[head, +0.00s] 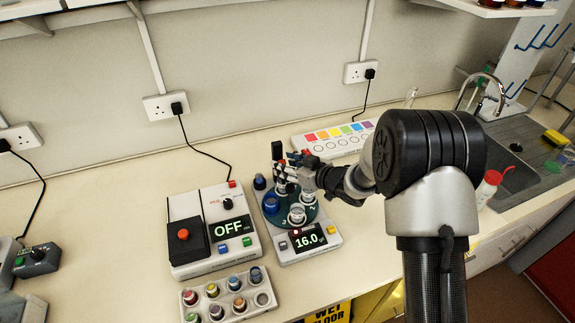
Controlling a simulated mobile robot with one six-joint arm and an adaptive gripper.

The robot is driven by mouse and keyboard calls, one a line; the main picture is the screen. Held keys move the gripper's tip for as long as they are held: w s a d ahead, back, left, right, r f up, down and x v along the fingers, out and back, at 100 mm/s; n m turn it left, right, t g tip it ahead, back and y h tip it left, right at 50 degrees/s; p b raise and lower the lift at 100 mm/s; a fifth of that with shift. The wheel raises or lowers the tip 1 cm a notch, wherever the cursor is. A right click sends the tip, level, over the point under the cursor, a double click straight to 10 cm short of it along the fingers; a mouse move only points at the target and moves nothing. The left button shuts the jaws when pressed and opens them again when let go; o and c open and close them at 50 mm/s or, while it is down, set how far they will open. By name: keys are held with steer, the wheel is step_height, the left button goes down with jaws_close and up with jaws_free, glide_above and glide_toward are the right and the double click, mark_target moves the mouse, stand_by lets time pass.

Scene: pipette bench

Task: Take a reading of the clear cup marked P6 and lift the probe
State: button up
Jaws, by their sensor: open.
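A grey meter (316,254) with a lit display reading about 16.0 stands on the bench in the head view. Its dark green round plate (284,219) carries a blue cup (270,204) and clear cups, one at the front (296,214) and one at the right (307,198). The marking P6 is too small to read, so I cannot tell which cup bears it. My gripper (284,172) is open above the back of the plate, close to a dark upright part (277,150) that may be the probe. The gripper hides part of the plate's back, and contact is unclear.
Left of the meter stands a box (212,229) showing OFF, with a red button. A rack of coloured vials (228,295) lies in front. A colour strip (335,137) lies behind. A red-capped bottle (487,188) and sink (510,160) are right.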

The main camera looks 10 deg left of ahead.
steer(key=shift+c, duration=0.6)
jaws_close()
